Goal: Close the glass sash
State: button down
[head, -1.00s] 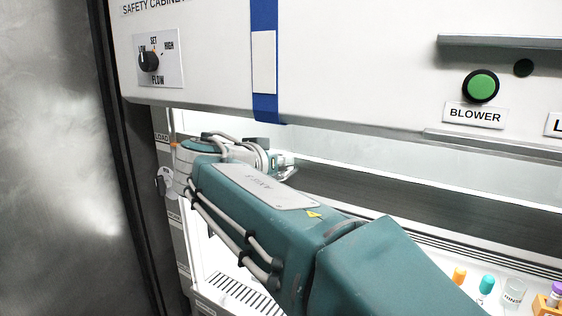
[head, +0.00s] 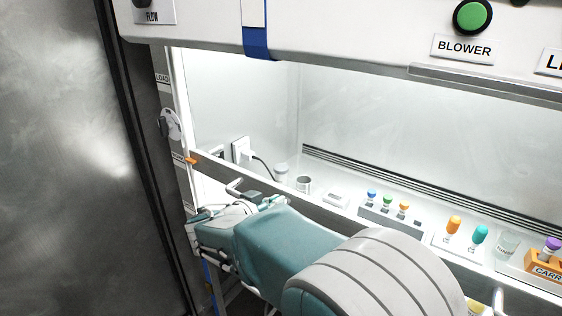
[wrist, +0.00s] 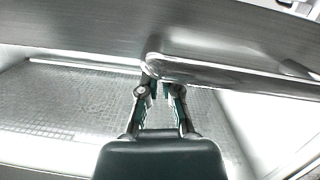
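The glass sash (head: 400,110) hangs below the cabinet front, and lab items show through its clear pane. Its grey bottom rail (head: 335,212) slopes down to the right across the head view and crosses the top of the wrist view (wrist: 80,30). A metal handle (head: 236,187) shows on the rail's left part; a bar handle (wrist: 230,75) lies across the wrist view. My gripper (head: 272,203) is at the rail's left part. In the wrist view my gripper's fingers (wrist: 162,85) converge at the bar's left end; their tips are partly hidden, so the grip is unclear.
Behind the glass are a vial rack (head: 392,212), an orange-topped vial (head: 454,226), a beaker (head: 507,243) and an orange carrier (head: 545,265). An orange marker (head: 191,159) is on the left post near the rail. A dark frame and grey wall (head: 60,150) stand left.

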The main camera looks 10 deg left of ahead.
notch_tip(320, 180, down, 22)
jog(key=shift+d, duration=0.2)
jog(key=shift+s+f, duration=0.1)
